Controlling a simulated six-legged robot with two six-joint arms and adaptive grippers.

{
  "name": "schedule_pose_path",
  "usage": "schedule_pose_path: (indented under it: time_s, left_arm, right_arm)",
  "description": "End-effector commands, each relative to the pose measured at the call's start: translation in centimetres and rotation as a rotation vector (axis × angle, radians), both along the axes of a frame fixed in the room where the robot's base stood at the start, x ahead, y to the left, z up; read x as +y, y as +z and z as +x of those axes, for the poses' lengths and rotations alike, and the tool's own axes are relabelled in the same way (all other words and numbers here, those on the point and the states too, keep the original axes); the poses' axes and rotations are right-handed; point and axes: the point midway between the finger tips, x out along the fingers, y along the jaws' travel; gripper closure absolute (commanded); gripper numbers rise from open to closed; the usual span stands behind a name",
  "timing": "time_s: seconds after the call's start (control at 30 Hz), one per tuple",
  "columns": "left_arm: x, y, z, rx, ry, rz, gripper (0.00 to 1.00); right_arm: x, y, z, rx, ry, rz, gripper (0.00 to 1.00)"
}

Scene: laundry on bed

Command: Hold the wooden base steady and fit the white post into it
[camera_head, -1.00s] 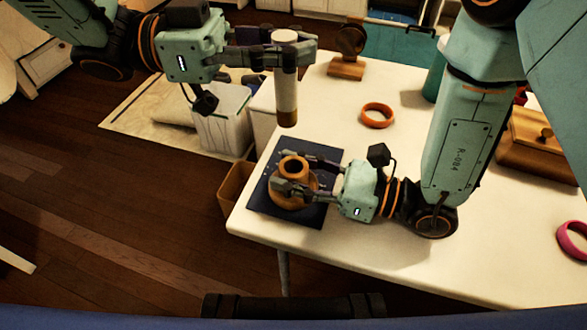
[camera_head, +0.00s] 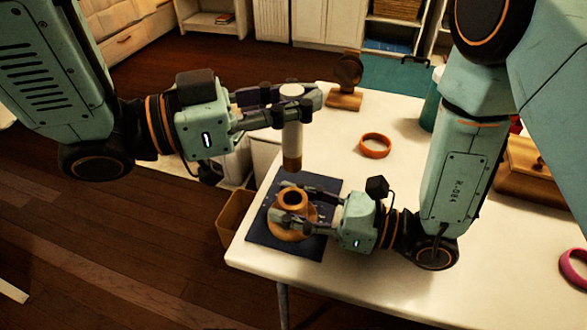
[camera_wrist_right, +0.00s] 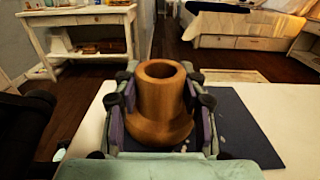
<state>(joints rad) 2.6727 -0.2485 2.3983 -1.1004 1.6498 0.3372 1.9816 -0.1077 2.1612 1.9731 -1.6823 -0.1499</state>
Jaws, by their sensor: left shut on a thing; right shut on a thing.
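The wooden base (camera_head: 293,226), a flared brown piece with a round hole in its top, stands upright on a dark blue mat (camera_head: 263,240). My right gripper (camera_head: 292,205) is shut on the base from its two sides. The right wrist view shows the base (camera_wrist_right: 157,105) upright between the fingers, hole open and empty. The white post (camera_head: 292,137), white with a brown lower end, is held upright by my left gripper (camera_head: 292,92), which is shut on its top part. The post's lower end appears just above the base in the head view, apart from it.
On the white table (camera_head: 430,190) lie an orange ring (camera_head: 374,146) and a pink ring (camera_head: 574,268). A wooden stand (camera_head: 345,98), a teal container (camera_head: 432,108) and a wooden box (camera_head: 535,172) stand farther back. A bin (camera_head: 234,215) is beside the table's left edge.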

Motion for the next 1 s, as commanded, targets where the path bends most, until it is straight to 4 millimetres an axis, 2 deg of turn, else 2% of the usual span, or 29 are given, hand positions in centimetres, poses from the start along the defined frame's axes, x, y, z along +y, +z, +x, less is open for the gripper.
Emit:
schedule_pose_path:
  time_s: [0.2, 0.47, 0.7, 0.83, 1.0]
  left_arm:
    - [0.0, -3.5, 0.0, 0.004, -0.003, 0.002, 1.0]
    - [0.0, -5.7, 0.0, -0.001, -0.004, 0.001, 1.0]
    - [0.0, -8.6, 0.0, 0.001, -0.004, 0.002, 1.0]
    - [0.0, -9.5, -0.1, -0.001, -0.004, 0.002, 1.0]
    - [0.0, -9.6, -0.1, -0.003, -0.004, 0.003, 1.0]
  right_arm:
    - [0.0, 0.0, 0.0, 0.0, 0.0, 0.0, 0.92]
    - [0.0, 0.0, 0.0, 0.0, 0.0, 0.0, 0.92]
    - [0.0, 0.0, 0.0, 0.0, 0.0, 0.0, 0.92]
    - [0.0, 0.0, 0.0, 0.0, 0.0, 0.0, 0.92]
    - [0.0, 0.0, 0.0, 0.0, 0.0, -0.001, 0.92]
